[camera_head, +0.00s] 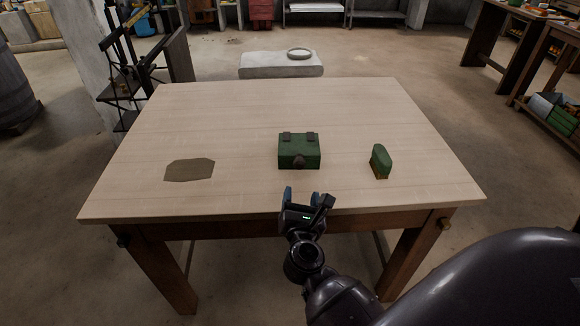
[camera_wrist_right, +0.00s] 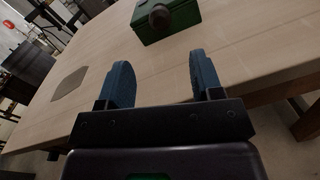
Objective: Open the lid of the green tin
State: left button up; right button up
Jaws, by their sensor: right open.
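The green tin (camera_head: 299,152) stands near the middle of the wooden table. Its lid (camera_head: 300,143) looks shut, with two dark hinge-like pieces at the back and a brown round knob (camera_head: 299,162) at the front. In the right wrist view the tin (camera_wrist_right: 180,20) is at the top, with the knob (camera_wrist_right: 160,16) facing me. My right gripper (camera_head: 304,195) is open and empty at the table's front edge, in front of the tin and apart from it. Its two blue fingers (camera_wrist_right: 160,80) also show in the right wrist view. My left gripper is not in view.
The wooden table (camera_head: 250,110) is mostly clear. A green block-like object with a brown base (camera_head: 380,161) stands right of the tin. A flat brown-grey patch (camera_head: 189,170) lies to the left. A pale slab (camera_head: 281,66) with a round dish is beyond the table.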

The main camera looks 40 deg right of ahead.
aim_at(300, 166)
jog(key=x, duration=1)
jog(key=shift+w+d, duration=0.25)
jog(key=shift+w, duration=0.05)
grip_shut()
